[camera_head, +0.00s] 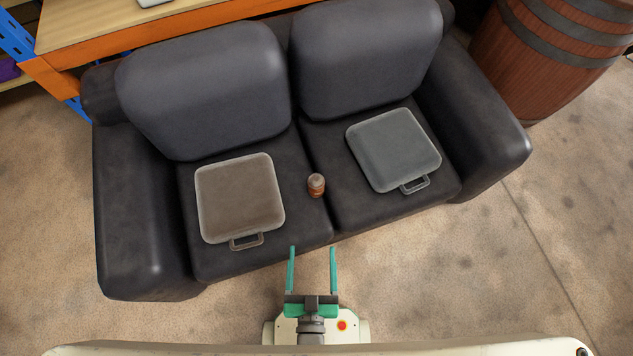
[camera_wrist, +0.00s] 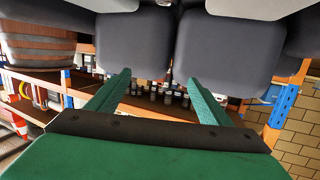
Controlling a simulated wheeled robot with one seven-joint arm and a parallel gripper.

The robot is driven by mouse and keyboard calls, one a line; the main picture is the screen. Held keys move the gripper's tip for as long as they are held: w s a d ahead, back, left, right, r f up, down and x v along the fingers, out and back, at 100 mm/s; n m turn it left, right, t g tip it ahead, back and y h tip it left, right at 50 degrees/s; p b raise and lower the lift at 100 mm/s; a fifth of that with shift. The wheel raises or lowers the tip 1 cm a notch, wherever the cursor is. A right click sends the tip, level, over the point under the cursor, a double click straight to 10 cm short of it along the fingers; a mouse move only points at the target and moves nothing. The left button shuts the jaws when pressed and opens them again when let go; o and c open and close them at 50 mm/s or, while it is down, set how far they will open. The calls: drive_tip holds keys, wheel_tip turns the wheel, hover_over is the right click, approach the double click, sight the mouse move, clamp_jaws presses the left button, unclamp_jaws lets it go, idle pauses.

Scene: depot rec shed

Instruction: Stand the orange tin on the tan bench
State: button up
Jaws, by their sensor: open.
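A small brown-orange tin (camera_head: 316,190) stands upright on the dark grey sofa, near the seam between the seats. It is the only orange-like tin I can make out. A tan-topped bench with an orange front edge (camera_head: 85,28) runs behind the sofa at the upper left; only part of its top shows. My gripper (camera_head: 312,250) is open and empty, just in front of the sofa's front edge, with its green fingers pointing towards the tin and apart from it. In the wrist view my open fingers (camera_wrist: 158,77) have nothing between them; I cannot clearly make out the tin there.
A brown-topped square tray (camera_head: 240,198) lies left of the tin on the sofa (camera_head: 148,230), a grey one (camera_head: 394,150) right of it. A wooden barrel (camera_head: 545,45) stands at the upper right. The wrist view shows several dark jars (camera_wrist: 155,92) on shelving. Floor in front is clear.

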drive_tip(key=w+f, duration=0.6)
drive_tip(key=f, duration=0.5)
drive_tip(key=t+h, duration=0.1)
drive_tip(key=t, duration=0.1)
approach(316, 189)
drive_tip(key=w, duration=0.5)
drive_tip(key=shift+w+d, duration=0.1)
drive_tip(key=shift+w, duration=0.1)
drive_tip(key=w, duration=0.5)
drive_tip(key=shift+w+d+f, duration=0.1)
drive_tip(key=shift+d, duration=0.2)
drive_tip(key=w, duration=0.6)
drive_tip(key=shift+w, duration=0.25)
drive_tip(key=shift+d+f, duration=0.15)
drive_tip(key=c, duration=1.4)
drive_tip(key=shift+c, duration=0.8)
